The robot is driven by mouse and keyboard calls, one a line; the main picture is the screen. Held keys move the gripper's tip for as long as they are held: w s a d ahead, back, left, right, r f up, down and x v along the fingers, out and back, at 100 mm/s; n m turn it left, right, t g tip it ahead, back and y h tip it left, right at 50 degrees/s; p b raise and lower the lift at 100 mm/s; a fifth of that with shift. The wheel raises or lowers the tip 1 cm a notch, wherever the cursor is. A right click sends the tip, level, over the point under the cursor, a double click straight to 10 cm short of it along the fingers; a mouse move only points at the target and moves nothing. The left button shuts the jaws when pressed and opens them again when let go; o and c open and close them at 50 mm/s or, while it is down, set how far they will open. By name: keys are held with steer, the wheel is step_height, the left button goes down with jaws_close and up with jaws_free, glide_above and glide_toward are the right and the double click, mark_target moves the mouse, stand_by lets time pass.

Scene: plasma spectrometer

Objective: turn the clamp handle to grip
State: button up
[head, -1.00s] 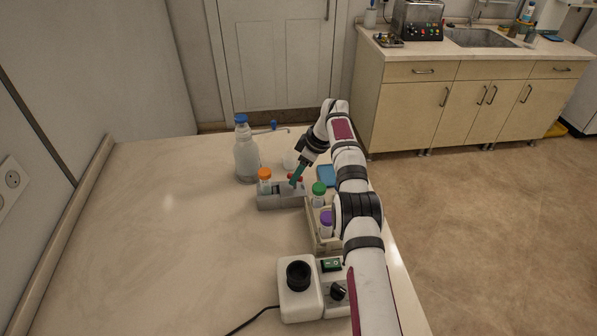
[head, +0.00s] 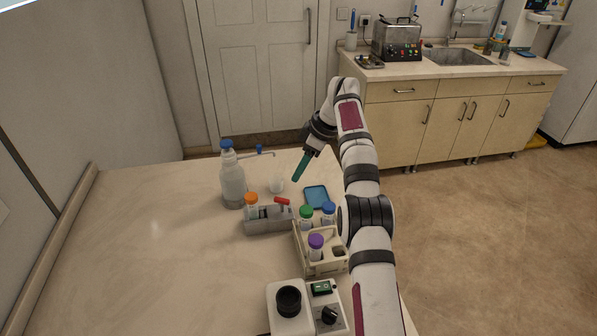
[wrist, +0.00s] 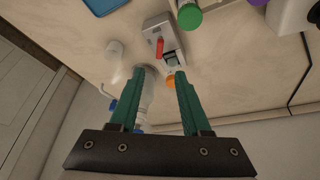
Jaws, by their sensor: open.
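The clamp is a grey block (head: 268,224) on the table, with an orange-capped tube (head: 251,203) standing at its left end. Its red clamp handle (head: 282,201) lies on top near the right end. In the wrist view the block (wrist: 158,27) and red handle (wrist: 159,46) show beyond the fingertips. My gripper (head: 297,180), with green fingers, is up in the air above and behind the clamp, apart from the handle. In the wrist view my gripper (wrist: 161,72) is open, with nothing held between its fingers.
A wash bottle (head: 232,182) stands left of the clamp, with a small white cup (head: 277,184) behind. A beige rack (head: 310,260) with several capped tubes is in front right. A blue pad (head: 316,196) lies to the right. The table's left side is clear.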

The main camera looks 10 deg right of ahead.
mark_target(281, 199)
steer(key=o, duration=0.3)
steer(key=shift+a+m, duration=0.3)
steer(key=shift+m, duration=0.1)
steer(key=o, duration=0.3)
steer(key=a+m+h, duration=0.1)
steer(key=m, duration=0.2)
steer(key=s+a+r+m+h, duration=0.1)
steer(key=a+m, duration=0.1)
steer(key=m, duration=0.1)
steer(key=a+m+h, duration=0.1)
steer(key=m, duration=0.2)
steer(key=shift+s+a+r+m+h, duration=0.2)
steer(key=shift+m+h, duration=0.1)
steer(key=shift+h, duration=0.1)
steer(key=shift+o, duration=0.2)
steer(key=s+a+r+m+t+h, duration=0.2)
steer(key=a+m, duration=0.2)
steer(key=m, duration=0.3)
steer(key=shift+m, duration=0.3)
steer(key=x, duration=1.6)
steer(key=shift+s+d, duration=0.15)
steer(key=shift+d, duration=0.25)
steer(key=shift+r, duration=0.1)
steer(key=c, duration=1.4)
